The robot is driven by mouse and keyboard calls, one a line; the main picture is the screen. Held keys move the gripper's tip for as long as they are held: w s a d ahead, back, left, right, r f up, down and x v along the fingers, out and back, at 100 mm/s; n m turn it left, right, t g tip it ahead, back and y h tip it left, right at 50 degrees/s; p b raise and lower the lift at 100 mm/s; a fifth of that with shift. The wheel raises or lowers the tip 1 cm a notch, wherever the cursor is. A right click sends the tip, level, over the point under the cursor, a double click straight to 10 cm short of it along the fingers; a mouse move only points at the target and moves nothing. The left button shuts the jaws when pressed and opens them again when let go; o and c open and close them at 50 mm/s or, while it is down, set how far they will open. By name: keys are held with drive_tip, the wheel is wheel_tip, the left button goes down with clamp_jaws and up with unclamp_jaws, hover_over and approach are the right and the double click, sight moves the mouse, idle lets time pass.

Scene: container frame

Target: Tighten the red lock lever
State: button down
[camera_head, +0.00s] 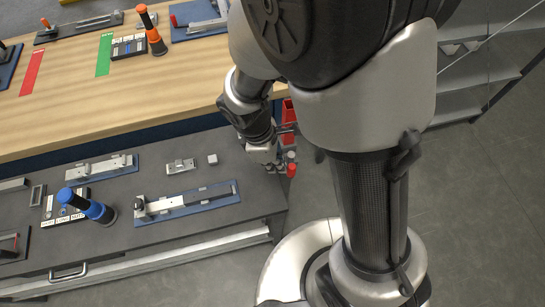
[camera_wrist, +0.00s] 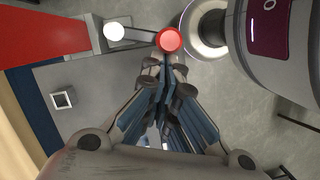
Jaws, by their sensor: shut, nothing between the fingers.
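The lock lever's round red knob (camera_wrist: 169,40) is at the upper middle of the wrist view. A thin light bar joins it to a white round piece (camera_wrist: 115,31) beside a red plate (camera_wrist: 38,28). In the head view the red knob (camera_head: 291,170) stands just past the table's right end, below a red part (camera_head: 289,111). My gripper (camera_wrist: 165,66) is shut and empty, with its fingertips right at the near side of the knob. I cannot tell whether they touch it. In the head view my gripper (camera_head: 279,167) is just left of the knob, and my arm hides part of the red frame.
The dark lower worktop (camera_head: 250,195) holds a blue-based clamp rail (camera_head: 188,204), a blue-and-black handle (camera_head: 88,207), a small grey block (camera_head: 212,159) and a metal bracket (camera_head: 181,166). A wooden bench (camera_head: 190,95) lies behind. Grey floor is free at right.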

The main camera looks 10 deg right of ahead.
drive_tip(key=shift+s+d+n, duration=0.45)
drive_tip(key=shift+d+n, duration=0.2)
drive_tip(key=shift+n, duration=0.05)
drive_tip(key=shift+s+d, duration=0.1)
drive_tip(key=shift+p, duration=0.3)
